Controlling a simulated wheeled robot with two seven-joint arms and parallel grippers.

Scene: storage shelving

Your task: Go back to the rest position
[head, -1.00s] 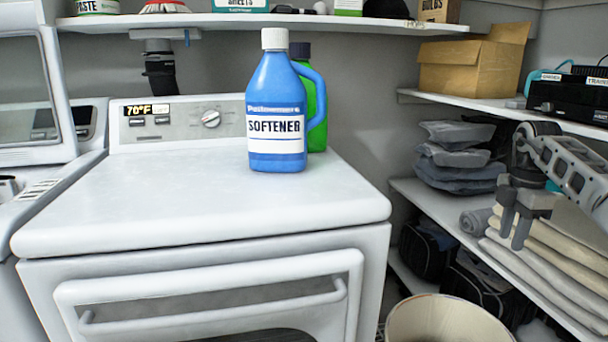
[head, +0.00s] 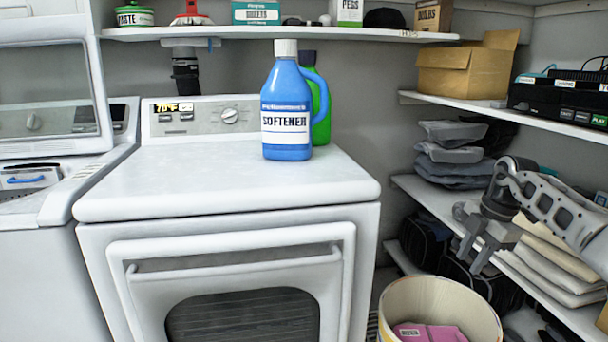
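My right gripper (head: 470,266) hangs at the right of the head view, its arm coming in from the right edge. Its two fingers point down with a gap between them, and nothing is held. It is in front of the lower right shelf (head: 430,197), above and behind the round bin (head: 394,302) in the picture. My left gripper is not in view. A blue softener bottle (head: 287,105) stands upright on the white dryer (head: 200,190), with a green bottle (head: 322,118) partly hidden behind it.
Folded towels (head: 545,262) lie on the shelf beside my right arm. Grey bags (head: 452,160) are stacked farther back. A cardboard box (head: 465,68) and a black device (head: 560,98) sit on the shelf above. A white washer (head: 50,220) stands at left. The dryer's front top is clear.

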